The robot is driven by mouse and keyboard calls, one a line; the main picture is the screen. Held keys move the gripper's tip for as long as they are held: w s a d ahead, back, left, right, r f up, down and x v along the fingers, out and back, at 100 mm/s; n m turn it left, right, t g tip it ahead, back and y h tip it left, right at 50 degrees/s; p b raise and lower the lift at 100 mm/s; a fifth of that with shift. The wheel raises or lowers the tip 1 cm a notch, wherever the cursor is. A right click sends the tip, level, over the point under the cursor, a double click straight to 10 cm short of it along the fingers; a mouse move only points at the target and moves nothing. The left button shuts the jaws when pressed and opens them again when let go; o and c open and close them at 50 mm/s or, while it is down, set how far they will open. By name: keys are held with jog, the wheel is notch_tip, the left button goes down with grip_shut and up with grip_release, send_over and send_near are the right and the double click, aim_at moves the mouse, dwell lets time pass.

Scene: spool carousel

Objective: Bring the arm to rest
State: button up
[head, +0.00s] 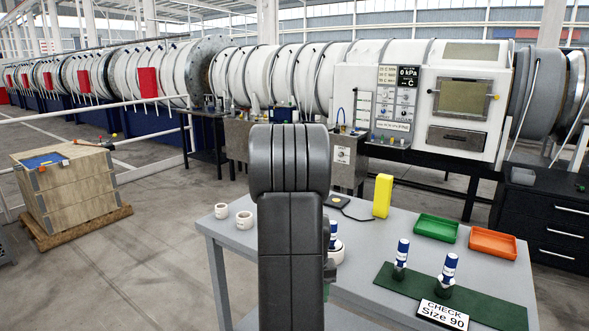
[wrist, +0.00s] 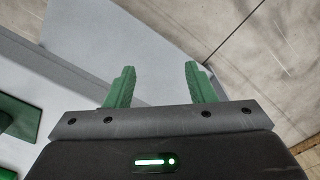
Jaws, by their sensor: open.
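My arm stands upright in the middle of the head view, in front of the grey table (head: 370,268). It hides part of the table and most of my gripper there. In the wrist view my gripper (wrist: 156,84) shows two green fingers spread apart with nothing between them. Below the fingers I see a pale surface and the concrete floor. The fingers touch nothing that I can see.
On the table are two white cups (head: 233,215), a yellow block (head: 382,196), a green tray (head: 436,228), an orange tray (head: 493,243) and a green mat (head: 490,306) with two blue-and-white spools and a "CHECK Size 90" sign (head: 442,314). A wooden crate (head: 68,190) stands left.

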jog(key=shift+m, duration=0.4)
jog(key=f, duration=0.1)
jog(key=a+f, duration=0.1)
jog(key=f, duration=0.1)
jog(key=w+a+f+p, duration=0.1)
jog(key=f, duration=0.1)
jog(key=shift+a+f, duration=0.1)
jog(key=shift+a, duration=0.15)
